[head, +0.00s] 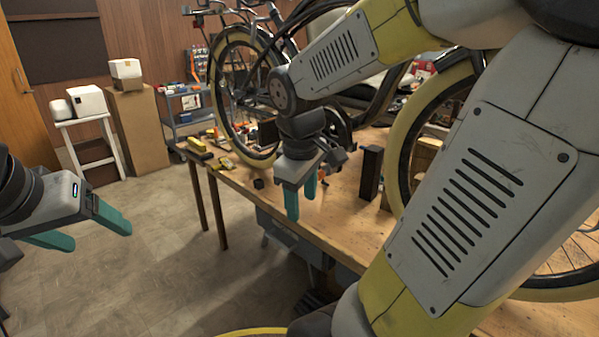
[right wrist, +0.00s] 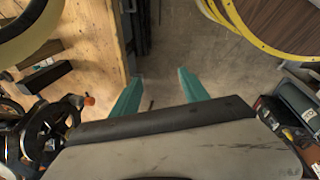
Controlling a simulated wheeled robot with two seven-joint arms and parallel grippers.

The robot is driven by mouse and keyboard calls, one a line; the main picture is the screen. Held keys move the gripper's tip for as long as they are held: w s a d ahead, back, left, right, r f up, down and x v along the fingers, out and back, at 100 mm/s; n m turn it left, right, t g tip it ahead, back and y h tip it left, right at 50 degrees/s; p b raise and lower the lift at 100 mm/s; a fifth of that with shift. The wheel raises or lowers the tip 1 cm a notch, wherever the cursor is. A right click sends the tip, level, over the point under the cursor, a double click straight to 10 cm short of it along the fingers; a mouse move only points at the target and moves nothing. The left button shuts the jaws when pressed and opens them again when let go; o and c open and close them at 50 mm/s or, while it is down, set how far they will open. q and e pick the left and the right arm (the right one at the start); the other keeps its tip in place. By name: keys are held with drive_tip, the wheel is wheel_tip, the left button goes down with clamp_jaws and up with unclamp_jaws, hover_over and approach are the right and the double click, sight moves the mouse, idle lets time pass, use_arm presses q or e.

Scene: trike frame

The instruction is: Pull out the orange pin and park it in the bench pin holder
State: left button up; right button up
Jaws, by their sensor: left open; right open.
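A small orange spot, which looks like the head of the orange pin (head: 323,177), shows just right of my right gripper (head: 300,197) in the head view. In the right wrist view the orange pin (right wrist: 88,100) is left of the fingers, beside dark trike parts. My right gripper is open and empty near the bench's front edge, apart from the pin. My left gripper (head: 82,228) is open and empty over the floor at the far left. I cannot tell surely which object is the bench pin holder; a small dark block (head: 258,183) sits near the bench's front edge.
The trike with cream-tyred wheels (head: 239,100) stands on the wooden bench (head: 322,217). A tall black block (head: 370,173) stands right of my right gripper. Yellow tools (head: 197,145) lie at the bench's left end. The floor (head: 150,260) at left is clear.

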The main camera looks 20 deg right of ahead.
drive_tip(key=w+d+f+n+g+h, duration=0.3)
drive_tip(key=w+d+f+n+h, duration=0.25)
drive_tip(key=d+n, duration=0.25)
drive_tip(key=n+t+h, duration=0.8)
drive_tip(key=n+h, duration=0.3)
drive_tip(key=n, duration=1.4)
approach(326, 169)
drive_tip(key=shift+w+d+f, duration=0.15)
drive_tip(key=shift+d+f, duration=0.15)
drive_tip(key=shift+f, duration=0.05)
drive_tip(key=shift+x, duration=4.55)
